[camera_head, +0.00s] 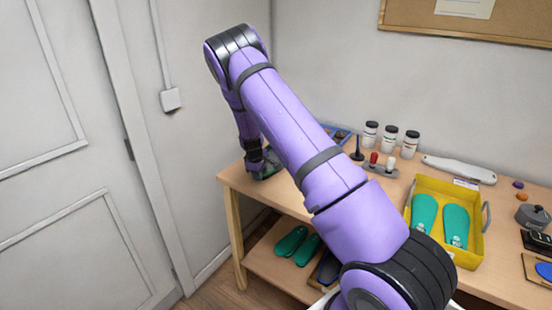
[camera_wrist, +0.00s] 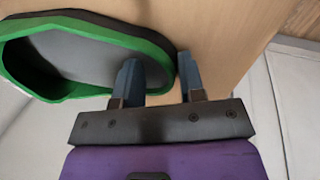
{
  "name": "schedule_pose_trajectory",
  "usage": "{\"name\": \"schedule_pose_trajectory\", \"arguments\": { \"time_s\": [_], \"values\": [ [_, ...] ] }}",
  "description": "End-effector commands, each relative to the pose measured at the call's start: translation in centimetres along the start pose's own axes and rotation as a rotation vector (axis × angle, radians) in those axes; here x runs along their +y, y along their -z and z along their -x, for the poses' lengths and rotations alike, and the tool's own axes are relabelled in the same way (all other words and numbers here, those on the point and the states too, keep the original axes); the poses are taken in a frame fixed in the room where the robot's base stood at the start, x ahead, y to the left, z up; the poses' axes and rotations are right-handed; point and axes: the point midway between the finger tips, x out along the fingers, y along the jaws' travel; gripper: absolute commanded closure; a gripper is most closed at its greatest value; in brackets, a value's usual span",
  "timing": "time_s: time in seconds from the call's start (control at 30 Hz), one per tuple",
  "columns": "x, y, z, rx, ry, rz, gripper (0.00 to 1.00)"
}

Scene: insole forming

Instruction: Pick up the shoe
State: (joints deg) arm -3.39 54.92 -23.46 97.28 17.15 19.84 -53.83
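The shoe (camera_wrist: 85,52), a hollow piece with a green wall and grey inside, fills the upper left of the wrist view. In the head view a dark green bit of the shoe (camera_head: 268,169) shows at the table's left corner, mostly hidden by my gripper (camera_head: 255,163). In the wrist view my gripper (camera_wrist: 158,63) is open. One finger is over the grey inside and the other is outside the green wall, so the rounded end of the wall lies between them. I cannot tell whether either finger touches it.
The wooden table (camera_head: 236,176) has a yellow tray (camera_head: 430,183) with two teal insoles at right. More green insoles (camera_head: 291,241) lie on the lower shelf. A wall is close behind.

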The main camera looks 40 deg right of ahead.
Motion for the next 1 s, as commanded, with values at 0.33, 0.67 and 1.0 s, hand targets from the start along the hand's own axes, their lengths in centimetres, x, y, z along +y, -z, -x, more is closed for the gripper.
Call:
{"name": "schedule_pose_trajectory", "arguments": {
  "time_s": [0.33, 0.67, 1.0],
  "values": [
    [-0.1, 0.0, 0.0, -0.001, 0.002, 0.000, 0.98],
    [0.3, 0.0, 1.1, -0.001, 0.001, 0.001, 1.00],
    [-1.7, -1.3, 4.6, -0.001, 0.003, 0.002, 1.00]
  ]
}}
